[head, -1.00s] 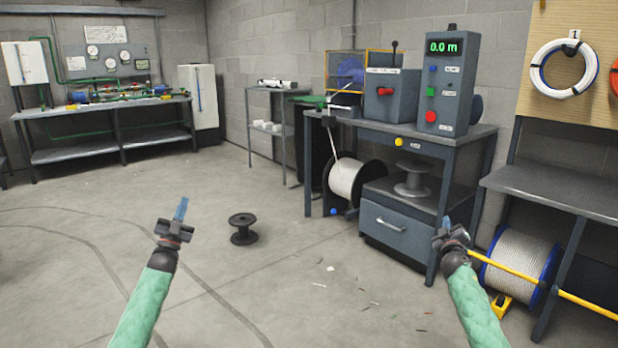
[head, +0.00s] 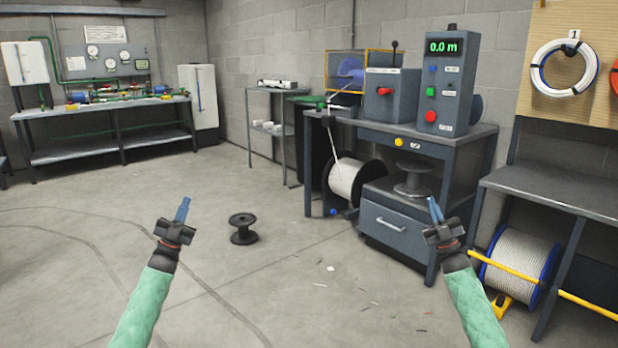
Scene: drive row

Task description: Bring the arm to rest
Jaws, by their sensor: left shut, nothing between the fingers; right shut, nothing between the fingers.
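My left gripper (head: 183,208) is shut and empty, raised over the open floor at the lower left, with its blue fingers pointing up and away. My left arm (head: 143,308) comes up from the bottom edge in a green sleeve. My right gripper (head: 435,210) is also shut and empty, in front of the grey drawer unit in the picture. My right arm (head: 473,308) comes up from the bottom edge in the same green sleeve. Neither gripper appears to touch anything.
A black empty spool (head: 243,229) stands on the floor between my grippers. A machine bench (head: 470,133) with a drawer cabinet (head: 395,225) stands ahead right. A rope reel (head: 520,262) with a yellow bar (head: 585,304) is at the lower right. The floor at left is clear.

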